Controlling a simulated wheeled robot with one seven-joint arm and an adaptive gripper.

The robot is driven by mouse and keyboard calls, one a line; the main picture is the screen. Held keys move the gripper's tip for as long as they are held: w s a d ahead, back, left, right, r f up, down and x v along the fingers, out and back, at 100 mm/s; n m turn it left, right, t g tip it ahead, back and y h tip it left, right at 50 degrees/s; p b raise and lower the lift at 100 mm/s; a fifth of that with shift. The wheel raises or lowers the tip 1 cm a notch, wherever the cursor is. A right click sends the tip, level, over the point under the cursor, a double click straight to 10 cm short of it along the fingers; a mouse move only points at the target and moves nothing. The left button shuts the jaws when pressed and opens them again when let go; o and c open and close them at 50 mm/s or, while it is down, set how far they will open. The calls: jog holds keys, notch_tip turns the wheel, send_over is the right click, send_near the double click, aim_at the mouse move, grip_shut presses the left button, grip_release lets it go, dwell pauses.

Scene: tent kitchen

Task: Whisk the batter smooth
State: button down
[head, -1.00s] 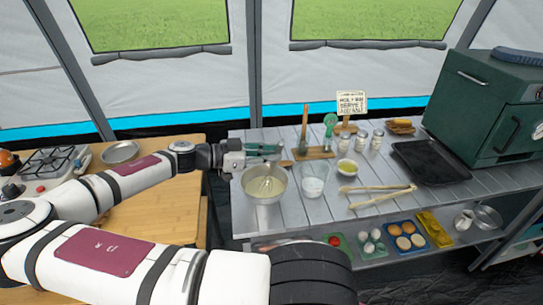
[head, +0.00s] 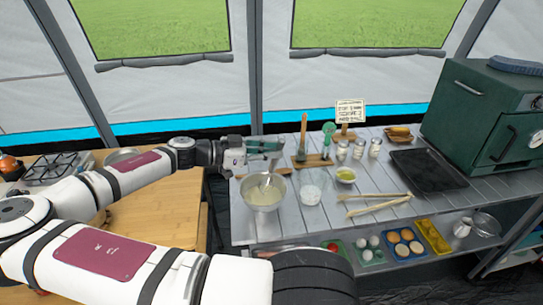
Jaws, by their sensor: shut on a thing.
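A steel mixing bowl (head: 263,208) stands at the left front of the grey slatted table, with pale batter (head: 261,197) inside. My gripper (head: 266,147) is above the bowl's far side, shut on the whisk (head: 268,181). The whisk slants down from the fingers into the bowl. Its lower end is small and pale against the batter, so I cannot tell how deep it sits or how smooth the batter is.
Right of the bowl are a glass of white contents (head: 310,194), a small yellow-filled bowl (head: 346,175) and wooden tongs (head: 377,204). Behind stand upright utensils, jars (head: 358,148) and a sign (head: 350,111). A black tray (head: 428,169) and green oven (head: 485,115) fill the right.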

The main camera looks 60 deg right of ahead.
jog(key=shift+s+d+r+p, duration=0.15)
jog(key=shift+r+p, duration=0.15)
jog(key=shift+r, duration=0.45)
jog(key=shift+s+d+r+p, duration=0.1)
jog(key=shift+r+p, duration=0.2)
jog(key=shift+r, duration=0.5)
jog(key=shift+s+d+r+p, duration=0.15)
jog(key=shift+r+p, duration=0.15)
jog(key=shift+r, duration=0.45)
jog(key=shift+a, duration=0.1)
jog(key=shift+r, duration=0.1)
notch_tip(320, 180, up, 5)
jog(key=shift+f+p, duration=0.15)
jog(key=shift+p, duration=0.55)
